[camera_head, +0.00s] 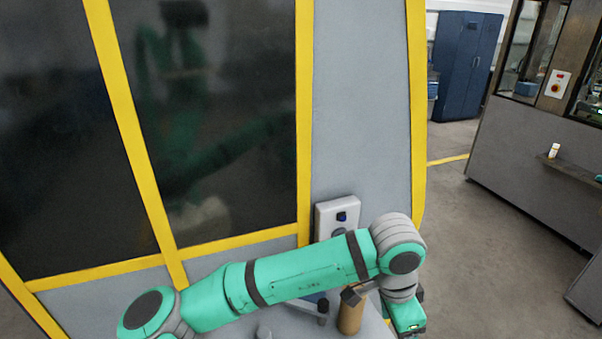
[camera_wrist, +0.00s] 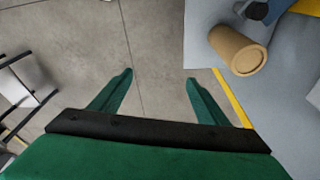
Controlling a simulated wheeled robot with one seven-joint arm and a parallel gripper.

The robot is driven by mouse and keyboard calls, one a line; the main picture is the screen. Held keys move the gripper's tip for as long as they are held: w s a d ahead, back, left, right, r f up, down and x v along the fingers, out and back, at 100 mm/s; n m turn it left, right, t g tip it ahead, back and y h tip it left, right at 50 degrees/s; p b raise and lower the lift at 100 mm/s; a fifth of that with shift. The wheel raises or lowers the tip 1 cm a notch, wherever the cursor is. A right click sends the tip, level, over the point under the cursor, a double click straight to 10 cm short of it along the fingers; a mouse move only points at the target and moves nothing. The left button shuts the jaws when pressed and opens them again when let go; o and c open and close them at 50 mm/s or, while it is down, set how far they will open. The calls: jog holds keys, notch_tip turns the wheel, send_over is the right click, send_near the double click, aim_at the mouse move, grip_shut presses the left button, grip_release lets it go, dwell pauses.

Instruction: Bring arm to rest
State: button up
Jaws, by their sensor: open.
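My green arm reaches from the bottom of the head view to the right, bent at a grey joint. My gripper shows in the wrist view (camera_wrist: 160,78), with its two green fingers spread wide and nothing between them. Grey floor lies beyond the fingers. In the head view the arm's end hangs down at the right edge of a small grey shelf, and the fingertips are hidden there.
A machine with dark windows and a yellow frame (camera_head: 304,120) fills the left and centre. A brown cylinder (camera_head: 350,317) stands on the grey shelf (camera_wrist: 205,62), close to my wrist; it also shows in the wrist view (camera_wrist: 238,50). Open floor (camera_head: 462,220) lies to the right.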

jog(key=w+d+r+n+t+h, duration=0.1)
jog(key=d+r+n+t+h, duration=0.2)
jog(key=d+h, duration=0.5)
jog(key=w+d+r+n+t+h, duration=0.1)
jog(key=d+r+n+t+h, duration=0.1)
jog(key=d+r+h, duration=0.6)
jog(key=s+a+f+n+t+y, duration=0.2)
jog(key=a+f+n+t+y, duration=0.4)
jog(key=a+f+n, duration=0.3)
jog(key=s+a+f+n+t+y, duration=0.2)
jog(key=a+f+n+t+y, duration=0.45)
jog(key=a+f, duration=0.45)
jog(key=s+a+f+m+y, duration=0.1)
jog(key=s+a+f+y, duration=0.1)
jog(key=s+a, duration=0.3)
jog(key=s+a+f+m+g+y, duration=0.1)
jog(key=s+a, duration=0.4)
jog(key=s, duration=0.6)
jog(key=s+a+f+m+g+y, duration=0.1)
jog(key=s+a+f+m+y, duration=0.1)
jog(key=s+a+f, duration=0.3)
jog(key=s+y, duration=0.1)
jog(key=s, duration=0.2)
jog(key=shift+s+a, duration=0.25)
jog(key=shift+s, duration=0.1)
